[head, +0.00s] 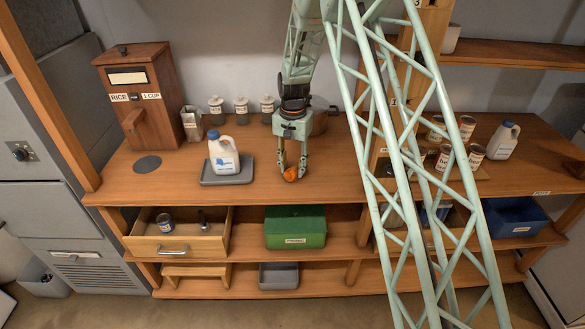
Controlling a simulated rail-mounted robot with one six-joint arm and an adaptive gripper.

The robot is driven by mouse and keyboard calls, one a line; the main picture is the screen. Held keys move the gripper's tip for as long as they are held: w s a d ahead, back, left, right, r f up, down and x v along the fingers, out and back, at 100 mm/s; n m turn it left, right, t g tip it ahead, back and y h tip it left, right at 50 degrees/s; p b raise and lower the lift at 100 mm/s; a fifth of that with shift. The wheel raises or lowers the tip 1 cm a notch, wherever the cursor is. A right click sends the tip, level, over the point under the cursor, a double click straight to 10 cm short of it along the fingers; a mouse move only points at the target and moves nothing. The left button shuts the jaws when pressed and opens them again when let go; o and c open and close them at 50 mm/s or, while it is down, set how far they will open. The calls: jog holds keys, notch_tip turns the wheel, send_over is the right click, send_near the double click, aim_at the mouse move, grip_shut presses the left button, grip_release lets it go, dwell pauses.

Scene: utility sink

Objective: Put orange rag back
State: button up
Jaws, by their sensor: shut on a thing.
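A small, crumpled orange thing, apparently the orange rag (290,175), is between the fingertips of my gripper (292,168). My gripper points down and is shut on it, near the front middle of the wooden counter (330,185). I cannot tell whether the rag touches the counter or hangs just above it. The fingers hide part of the rag.
A milk jug (223,157) stands on a grey tray (228,177) to the left. A rice dispenser (140,95) and small jars (241,110) are behind. A pot (318,120) sits behind my gripper. Below are an open drawer (180,241) and a green box (295,227).

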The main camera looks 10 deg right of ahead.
jog(key=o, duration=0.9)
jog(key=shift+r, duration=0.1)
notch_tip(320, 180, up, 12)
jog(key=shift+f, duration=0.1)
dwell(0.4)
dwell(0.7)
